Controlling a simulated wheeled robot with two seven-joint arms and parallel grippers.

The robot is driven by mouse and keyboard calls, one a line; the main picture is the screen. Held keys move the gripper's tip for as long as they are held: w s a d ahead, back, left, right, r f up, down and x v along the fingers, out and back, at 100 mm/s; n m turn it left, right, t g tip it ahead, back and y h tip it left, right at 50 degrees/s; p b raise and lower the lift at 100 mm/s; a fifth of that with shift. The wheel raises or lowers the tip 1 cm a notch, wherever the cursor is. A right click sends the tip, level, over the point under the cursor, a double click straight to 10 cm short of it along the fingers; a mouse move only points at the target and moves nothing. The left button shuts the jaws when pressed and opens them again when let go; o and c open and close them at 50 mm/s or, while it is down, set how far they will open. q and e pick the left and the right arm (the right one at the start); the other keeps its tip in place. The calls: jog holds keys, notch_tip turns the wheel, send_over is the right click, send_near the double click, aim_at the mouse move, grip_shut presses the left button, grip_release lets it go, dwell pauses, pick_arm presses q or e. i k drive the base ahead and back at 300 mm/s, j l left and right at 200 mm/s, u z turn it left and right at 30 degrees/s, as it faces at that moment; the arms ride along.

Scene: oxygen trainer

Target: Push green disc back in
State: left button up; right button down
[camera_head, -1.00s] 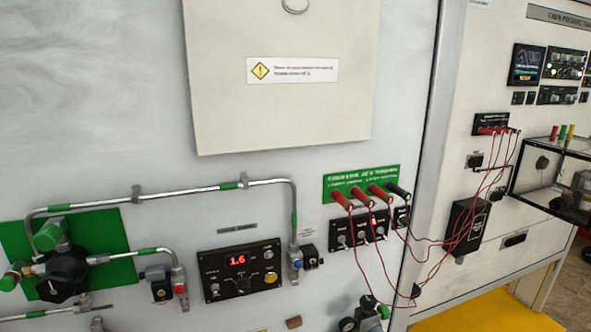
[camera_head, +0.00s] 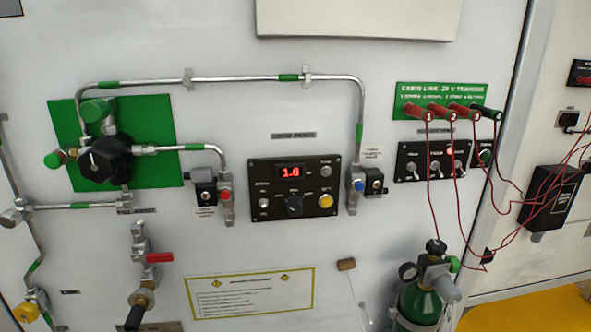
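Several green round parts show on the wall panel, and I cannot tell which of them is the green disc. A large green knob (camera_head: 97,109) sticks out above a black round regulator body (camera_head: 105,160) on a green square plate (camera_head: 160,120). A smaller fitting (camera_head: 54,160) with green and red on it sits at the regulator's left. A green cap (camera_head: 454,265) shows at the valve of a green cylinder (camera_head: 418,305) at the lower right. Neither of my grippers is in view.
Metal pipes (camera_head: 230,79) run along the wall. Red leads hang from plugs under a green sign (camera_head: 440,100). A red-handled valve (camera_head: 158,257) and a notice (camera_head: 250,293) are lower down. Yellow floor (camera_head: 520,312) shows at right.

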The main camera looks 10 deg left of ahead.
aim_at(53, 161)
jog(key=u, duration=1.35)
